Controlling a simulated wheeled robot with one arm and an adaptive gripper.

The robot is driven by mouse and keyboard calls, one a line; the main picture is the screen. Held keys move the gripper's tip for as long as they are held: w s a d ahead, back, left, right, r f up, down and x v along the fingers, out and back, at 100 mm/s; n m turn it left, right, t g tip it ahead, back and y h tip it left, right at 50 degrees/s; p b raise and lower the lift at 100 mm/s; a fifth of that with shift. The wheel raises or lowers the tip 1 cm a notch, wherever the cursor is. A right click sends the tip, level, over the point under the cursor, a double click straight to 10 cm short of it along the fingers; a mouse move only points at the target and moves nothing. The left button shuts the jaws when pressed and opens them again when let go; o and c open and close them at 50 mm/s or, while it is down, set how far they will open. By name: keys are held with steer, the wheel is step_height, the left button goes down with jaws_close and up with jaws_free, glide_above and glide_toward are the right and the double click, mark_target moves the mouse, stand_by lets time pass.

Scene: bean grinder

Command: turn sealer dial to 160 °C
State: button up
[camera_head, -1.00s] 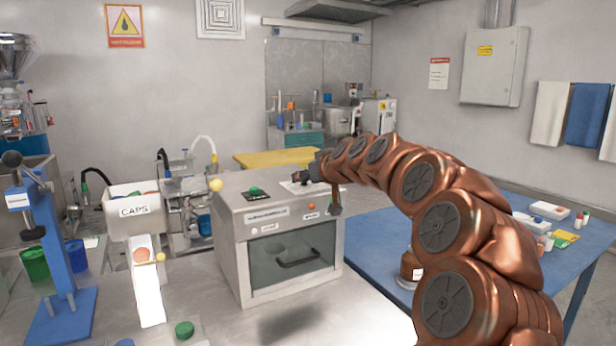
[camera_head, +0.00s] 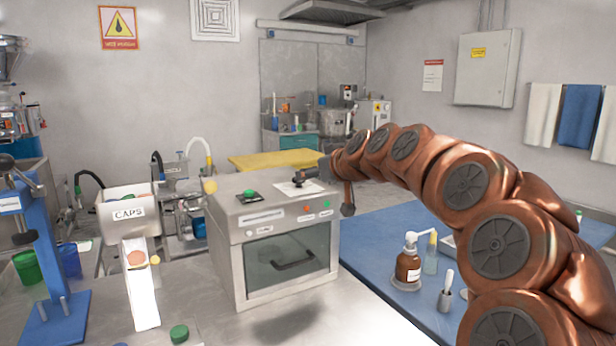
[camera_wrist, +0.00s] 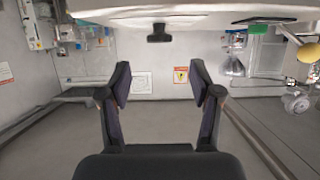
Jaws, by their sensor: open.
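A grey box-shaped machine (camera_head: 222,262) with a dark window and a handle stands on the steel bench in the head view. A small black dial-like knob (camera_head: 298,182) sits on a white plate on its top, near the end of my arm. In the wrist view, which looks upside down, the dark knob (camera_wrist: 159,33) sticks out from the pale machine top, ahead of my gripper. My gripper (camera_wrist: 161,88) is open and empty, its two dark fingers apart from the knob. In the head view its fingers are too small to make out. Any temperature marks are unreadable.
A green button (camera_head: 249,193) on a black plate is also on the machine top. A white CAPS bin (camera_head: 128,197) and a blue press (camera_head: 48,315) stand to the left. A brown pump bottle (camera_head: 408,268) stands on the blue table (camera_head: 372,250) at right.

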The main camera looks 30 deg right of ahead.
steer(key=shift+v, duration=2.45)
